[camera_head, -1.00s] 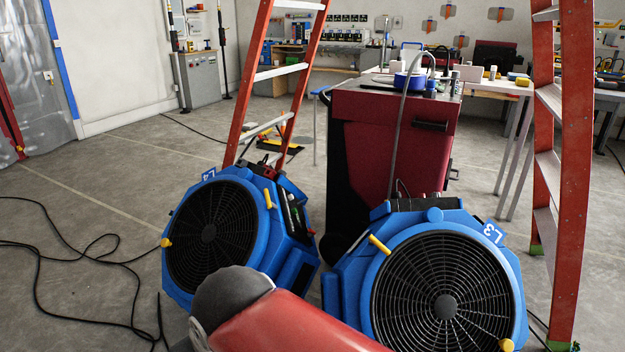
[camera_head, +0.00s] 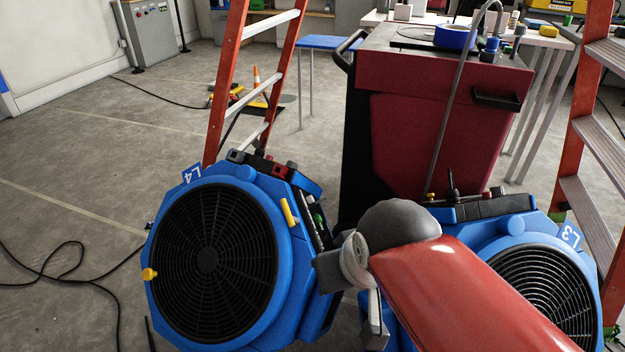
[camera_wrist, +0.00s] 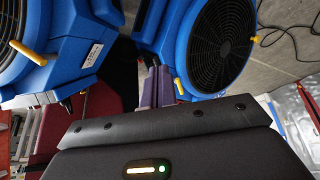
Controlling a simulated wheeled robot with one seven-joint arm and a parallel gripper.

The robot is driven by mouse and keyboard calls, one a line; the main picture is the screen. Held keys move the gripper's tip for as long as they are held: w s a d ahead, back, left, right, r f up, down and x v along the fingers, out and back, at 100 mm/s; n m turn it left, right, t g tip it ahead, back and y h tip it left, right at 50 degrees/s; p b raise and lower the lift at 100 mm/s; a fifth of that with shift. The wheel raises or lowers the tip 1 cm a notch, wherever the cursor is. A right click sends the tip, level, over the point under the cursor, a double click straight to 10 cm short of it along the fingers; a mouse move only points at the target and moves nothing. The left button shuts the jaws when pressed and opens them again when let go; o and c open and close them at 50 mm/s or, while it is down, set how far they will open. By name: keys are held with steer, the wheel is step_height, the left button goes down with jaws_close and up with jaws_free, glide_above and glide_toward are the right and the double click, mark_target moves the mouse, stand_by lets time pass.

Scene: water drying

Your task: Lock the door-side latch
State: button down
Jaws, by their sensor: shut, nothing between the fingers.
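The blue fan labelled L4 (camera_head: 165,300) stands at the left of the head view. It has a yellow latch (camera_head: 149,274) on its left rim and another yellow latch (camera_head: 289,212) on its upper right edge. The blue fan labelled L3 (camera_head: 590,262) stands at the right, partly covered by my arm. In the wrist view, L4 is at the right, with one latch (camera_wrist: 180,87) close beside my gripper (camera_wrist: 156,78) and the other latch (camera_wrist: 253,39) farther off. L3's yellow latch (camera_wrist: 28,52) is at the left. My gripper is shut and empty, with no visible contact with a latch.
A dark red cart (camera_head: 425,140) stands behind the fans. Orange ladder legs (camera_head: 226,85) rise behind L4, with another ladder (camera_head: 590,180) at the right. A black cable (camera_head: 75,270) lies on the floor at the left, where there is free room.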

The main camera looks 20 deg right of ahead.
steer(key=shift+w, duration=0.2)
steer(key=shift+w, duration=0.1)
steer(key=w+d+n+y+b, duration=0.1)
steer(key=w+d+y+b, duration=0.1)
steer(key=w, duration=1)
steer(key=w+d+n+g+y+b, duration=0.1)
steer(key=w+d+y+b, duration=0.1)
steer(key=w+d+y, duration=0.2)
steer(key=w+d, duration=0.3)
steer(key=w, duration=0.5)
steer(key=shift+r+n, duration=0.4)
steer(key=shift+a, duration=0.1)
steer(key=b, duration=0.1)
glide_above(299, 219)
steer(key=shift+f, duration=4.6)
